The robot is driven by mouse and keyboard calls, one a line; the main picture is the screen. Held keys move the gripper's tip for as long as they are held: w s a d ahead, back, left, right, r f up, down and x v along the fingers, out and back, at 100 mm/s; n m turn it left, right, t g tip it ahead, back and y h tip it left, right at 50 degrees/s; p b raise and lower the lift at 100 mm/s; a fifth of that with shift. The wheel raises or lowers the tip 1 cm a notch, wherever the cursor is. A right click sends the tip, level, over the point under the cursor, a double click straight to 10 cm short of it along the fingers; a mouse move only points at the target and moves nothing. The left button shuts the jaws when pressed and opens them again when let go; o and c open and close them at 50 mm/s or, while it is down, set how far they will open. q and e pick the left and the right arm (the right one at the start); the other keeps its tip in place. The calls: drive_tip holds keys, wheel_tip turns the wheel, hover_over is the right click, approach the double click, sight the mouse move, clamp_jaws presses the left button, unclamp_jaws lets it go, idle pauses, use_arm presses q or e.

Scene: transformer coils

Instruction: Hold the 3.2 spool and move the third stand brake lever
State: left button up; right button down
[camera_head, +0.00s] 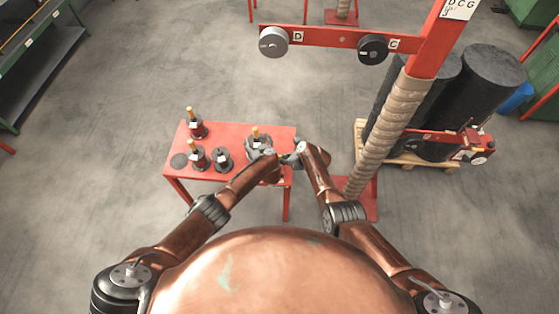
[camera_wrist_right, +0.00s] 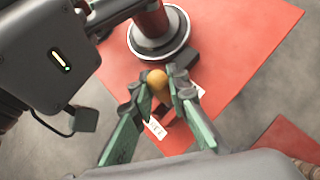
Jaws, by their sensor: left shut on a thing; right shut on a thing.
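A dark spool with a yellow top (camera_head: 256,134) stands at the right end of the red table. In the right wrist view its reddish core (camera_wrist_right: 152,20) and round, pale-rimmed base (camera_wrist_right: 158,48) show. My left gripper (camera_head: 271,151) is shut on this spool from the right; its fingertips are partly hidden. My right gripper (camera_head: 290,158) is beside it, near the table's right edge. In the right wrist view, my right gripper's green fingers (camera_wrist_right: 166,92) are shut on a brake lever with a yellow ball knob (camera_wrist_right: 157,78), beside the base. I cannot read the spool's number.
Right of the table rises a tall wrapped post (camera_head: 380,132) with a red crossbar (camera_head: 335,40). Black cylinders (camera_head: 490,80) stand behind it on a pallet.

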idle(0.4)
drive_tip(key=c, duration=1.8)
unclamp_jaws()
drive_tip(key=shift+c, duration=0.2)
drive_tip(key=shift+s+d+r, duration=0.1)
drive_tip(key=shift+s+r, duration=0.05)
drive_tip(key=shift+r, duration=0.2)
drive_tip(key=v, duration=1.1)
drive_tip(key=shift+d, duration=0.2)
